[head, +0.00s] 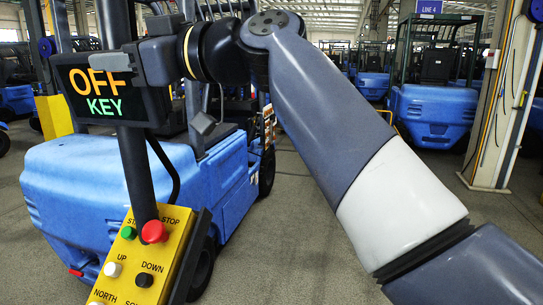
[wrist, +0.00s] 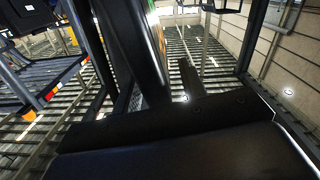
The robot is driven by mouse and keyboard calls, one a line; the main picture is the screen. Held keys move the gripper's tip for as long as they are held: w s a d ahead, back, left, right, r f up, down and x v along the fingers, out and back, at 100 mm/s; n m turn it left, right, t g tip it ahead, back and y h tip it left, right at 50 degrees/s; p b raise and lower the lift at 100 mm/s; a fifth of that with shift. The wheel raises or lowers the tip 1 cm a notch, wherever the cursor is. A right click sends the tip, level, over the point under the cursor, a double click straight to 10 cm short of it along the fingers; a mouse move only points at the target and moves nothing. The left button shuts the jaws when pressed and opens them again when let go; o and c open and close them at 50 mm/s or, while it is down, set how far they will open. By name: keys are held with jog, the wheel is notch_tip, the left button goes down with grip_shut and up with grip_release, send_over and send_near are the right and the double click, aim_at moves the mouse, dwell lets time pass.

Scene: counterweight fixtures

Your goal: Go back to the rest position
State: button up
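My arm rises from the lower right of the head view, bends at the top middle and reaches left. My gripper (head: 143,58) is at its end, dark, right beside a black display (head: 100,92) reading "OFF KEY" and its dark post (head: 137,170). Whether it touches the post or display I cannot tell. In the wrist view the dark gripper body fills the bottom, and one short finger (wrist: 189,78) stands up beside a broad dark upright. The other finger cannot be made out, so its opening is unclear.
A yellow button box (head: 150,255) with a red stop button (head: 154,231) hangs below the display. A blue forklift (head: 100,185) stands behind it. More blue forklifts (head: 437,115) and a pale pillar (head: 497,100) are at the right. Grey floor (head: 290,230) lies bare in the middle.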

jog(key=shift+d, duration=0.1)
dwell(0.4)
jog(key=shift+d+f+b, duration=0.1)
jog(key=shift+b, duration=0.35)
jog(key=b+v, duration=0.3)
jog(key=v, duration=0.8)
jog(key=p+x, duration=0.2)
jog(key=x, duration=0.3)
jog(key=p+x, duration=0.1)
jog(key=x, duration=0.5)
jog(key=shift+s+r+p, duration=0.1)
jog(key=shift+r+p, duration=0.15)
jog(key=shift+p, duration=0.1)
jog(key=shift+a+r+p, duration=0.15)
jog(key=shift+a+p, duration=0.1)
jog(key=shift+p, duration=0.2)
jog(key=shift+w+d+r+m+p, duration=0.1)
jog(key=shift+w+d+m+p, duration=0.2)
jog(key=shift+m+p, duration=0.45)
jog(key=shift+w+m+p, duration=0.25)
jog(key=shift+m+p, duration=0.2)
jog(key=shift+p, duration=0.5)
